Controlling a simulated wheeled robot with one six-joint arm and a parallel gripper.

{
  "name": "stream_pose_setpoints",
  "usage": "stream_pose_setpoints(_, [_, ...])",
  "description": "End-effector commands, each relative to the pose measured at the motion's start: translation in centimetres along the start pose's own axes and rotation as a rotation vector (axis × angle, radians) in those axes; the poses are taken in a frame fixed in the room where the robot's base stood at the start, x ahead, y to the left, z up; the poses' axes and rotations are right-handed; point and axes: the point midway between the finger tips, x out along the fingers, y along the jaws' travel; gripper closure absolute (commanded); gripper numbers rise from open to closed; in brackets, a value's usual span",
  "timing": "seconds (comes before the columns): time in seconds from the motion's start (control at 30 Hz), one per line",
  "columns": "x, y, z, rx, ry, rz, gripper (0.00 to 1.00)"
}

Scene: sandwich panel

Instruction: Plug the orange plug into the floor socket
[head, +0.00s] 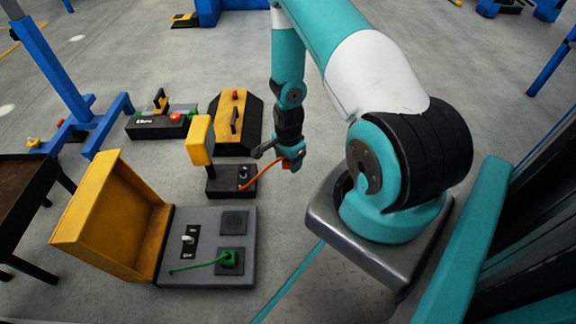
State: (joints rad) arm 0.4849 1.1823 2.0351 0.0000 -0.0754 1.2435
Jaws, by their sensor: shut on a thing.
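My gripper (290,161) hangs from the arm near the middle of the head view and is shut on the orange plug (286,164), of which only a small part shows. An orange cable (263,172) curves from the gripper down left to a small dark box (218,183) with a raised yellow lid. A grey floor panel (190,275) with a large open yellow lid (110,212) lies at the lower left. It carries a dark square plate (234,222), perhaps a socket, and a green plug (230,257) on a second plate. I cannot tell which is the floor socket.
A dark table (22,190) and blue frame are at the left. Floor right of the panel is clear.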

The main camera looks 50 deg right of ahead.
Motion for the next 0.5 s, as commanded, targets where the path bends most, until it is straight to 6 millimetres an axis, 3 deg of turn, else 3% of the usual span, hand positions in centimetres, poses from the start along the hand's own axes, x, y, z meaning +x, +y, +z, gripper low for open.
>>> stream_pose_setpoints(0.13, [-1.49,-0.03,-0.01,0.0,0.0,-0.001,0.62])
stream_pose_setpoints(0.5, [-1.64,-0.02,-0.01,0.0,0.0,0.0,0.62])
